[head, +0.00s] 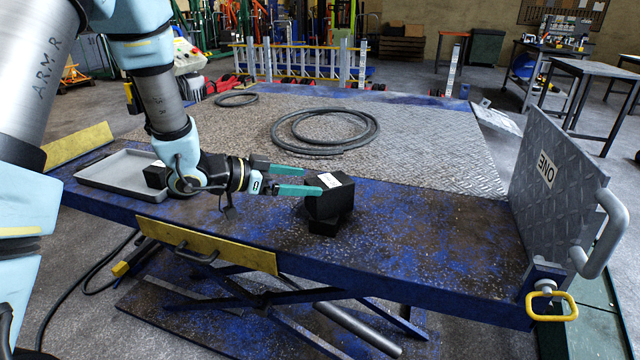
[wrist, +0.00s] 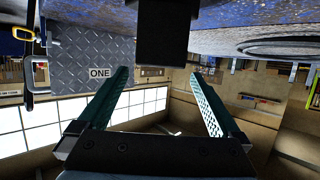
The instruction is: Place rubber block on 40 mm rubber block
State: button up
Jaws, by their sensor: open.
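A black block (head: 330,204) with a white label on its top sits on a smaller, lower black block (head: 325,228) on the blue lift table. The upper block is turned slightly and overhangs the lower one. My gripper (head: 311,180) is open, with its two green fingers pointing right at the left side of the upper block. In the wrist view, which is upside down, a black block (wrist: 162,35) shows at the top, beyond the fingertips, and nothing is between the fingers (wrist: 162,75). Any contact between finger and block cannot be told.
A grey tray (head: 112,172) at the left of the lift table (head: 420,225) holds another black block (head: 155,176), partly behind my arm. A coiled hose (head: 325,130) lies behind the stack. An upright plate marked ONE (head: 560,165) stands at the right end. The tabletop right of the stack is clear.

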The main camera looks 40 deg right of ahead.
jog(key=shift+v, duration=2.35)
jog(key=w+a+n+t+y, duration=0.4)
jog(key=w+a+n+t, duration=0.3)
jog(key=w+a, duration=0.5)
jog(key=w+a+n+t+y, duration=0.3)
jog(key=a+n+y, duration=0.25)
jog(key=a, duration=0.85)
jog(key=s+a+n+g+y, duration=0.4)
jog(key=s+a+n+g, duration=0.1)
jog(key=s+a, duration=0.7)
jog(key=shift+s+f+n, duration=0.35)
jog(key=shift+s+n, duration=0.4)
jog(key=shift+n, duration=0.1)
